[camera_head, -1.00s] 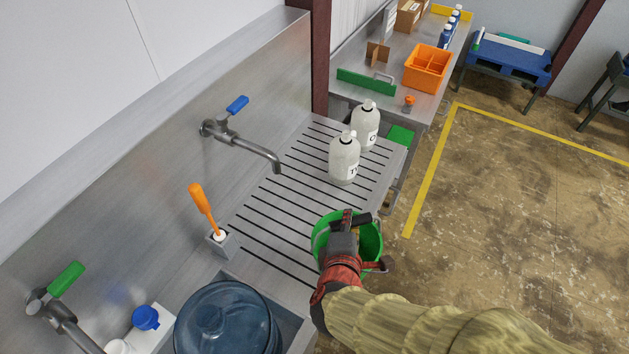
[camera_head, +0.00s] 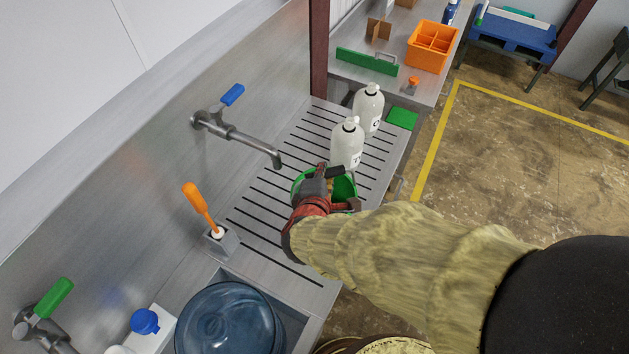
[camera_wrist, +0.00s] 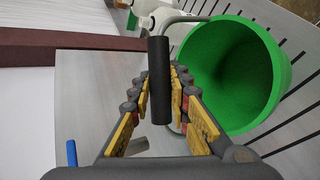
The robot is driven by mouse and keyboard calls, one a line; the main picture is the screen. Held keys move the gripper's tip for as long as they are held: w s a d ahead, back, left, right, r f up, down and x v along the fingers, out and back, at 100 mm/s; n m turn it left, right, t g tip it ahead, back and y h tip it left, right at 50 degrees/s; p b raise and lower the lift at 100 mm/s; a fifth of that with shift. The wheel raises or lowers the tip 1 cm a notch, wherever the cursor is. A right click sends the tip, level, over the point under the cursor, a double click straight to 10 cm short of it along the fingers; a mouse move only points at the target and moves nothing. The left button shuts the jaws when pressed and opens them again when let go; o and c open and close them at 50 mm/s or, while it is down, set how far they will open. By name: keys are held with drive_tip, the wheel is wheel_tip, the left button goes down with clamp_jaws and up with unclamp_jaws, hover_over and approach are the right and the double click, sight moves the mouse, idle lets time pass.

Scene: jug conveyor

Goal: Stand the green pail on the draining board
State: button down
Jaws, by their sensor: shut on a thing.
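The green pail (camera_head: 344,188) is over the ribbed steel draining board (camera_head: 262,222), near its front edge and just in front of the white bottles. I cannot tell whether its base touches the board. My gripper (camera_head: 322,180) is shut on the pail's handle; the arm hides much of the pail in the head view. In the wrist view the pail (camera_wrist: 232,70) shows its open, empty inside, and the black handle grip (camera_wrist: 160,80) lies between the fingers of my gripper (camera_wrist: 162,88).
Two white bottles (camera_head: 347,146) (camera_head: 368,110) stand on the board beyond the pail. A tap (camera_head: 240,135) reaches over the board from the wall. An orange-handled brush (camera_head: 200,208) stands in a holder, left. A blue water jug (camera_head: 228,318) sits in the sink. The board's middle is clear.

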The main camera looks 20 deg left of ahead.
drive_tip(key=w+a+f+b, duration=0.2)
drive_tip(key=w+a+f, duration=0.1)
drive_tip(key=f, duration=0.6)
drive_tip(key=shift+w+a+b, duration=0.25)
drive_tip(key=shift+a+b, duration=0.05)
drive_tip(key=shift+a, duration=0.1)
drive_tip(key=shift+f, duration=0.1)
drive_tip(key=c, duration=1.8)
unclamp_jaws()
drive_tip(key=shift+o, duration=0.7)
drive_tip(key=p+v, duration=0.2)
drive_tip(key=v, duration=1)
